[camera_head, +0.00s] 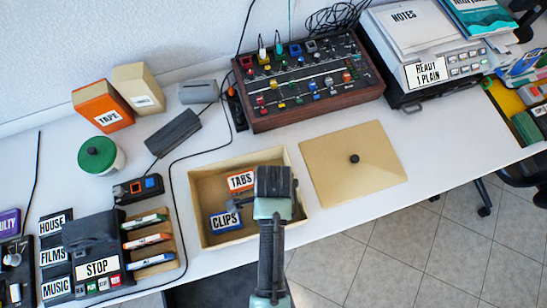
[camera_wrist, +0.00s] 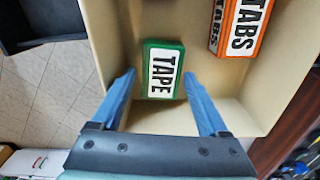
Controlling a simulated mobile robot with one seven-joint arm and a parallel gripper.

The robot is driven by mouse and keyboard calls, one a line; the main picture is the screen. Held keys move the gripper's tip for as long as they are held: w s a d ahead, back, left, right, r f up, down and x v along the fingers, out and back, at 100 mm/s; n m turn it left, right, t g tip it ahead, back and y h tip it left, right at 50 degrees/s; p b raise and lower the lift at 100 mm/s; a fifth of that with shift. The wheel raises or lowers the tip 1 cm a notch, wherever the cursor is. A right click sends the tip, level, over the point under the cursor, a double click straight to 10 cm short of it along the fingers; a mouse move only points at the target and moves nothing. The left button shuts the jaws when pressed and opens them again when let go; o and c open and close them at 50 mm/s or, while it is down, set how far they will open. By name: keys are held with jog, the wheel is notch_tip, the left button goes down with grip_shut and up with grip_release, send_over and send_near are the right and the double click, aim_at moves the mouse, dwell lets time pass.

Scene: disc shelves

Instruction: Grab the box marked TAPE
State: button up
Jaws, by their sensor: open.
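A small green box marked TAPE (camera_wrist: 162,70) lies in the cardboard tray (camera_wrist: 108,35), label facing up. My gripper (camera_wrist: 158,79) is open, with its two blue fingers on either side of the green box in the wrist view. I cannot tell how far above the box the fingertips are. In the head view my gripper hand (camera_head: 273,182) is over the tray and hides the green box. A larger orange box, also marked TAPE (camera_head: 103,106), stands at the back left of the table.
An orange TABS box (camera_head: 241,182) and a blue CLIPS box (camera_head: 225,220) share the tray. A flat lid with a black knob (camera_head: 353,165) lies to its right. A mixer panel (camera_head: 303,84) stands behind. A labelled black device (camera_head: 95,250) is at left.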

jog(key=shift+f, duration=1.45)
jog(key=c, duration=1.1)
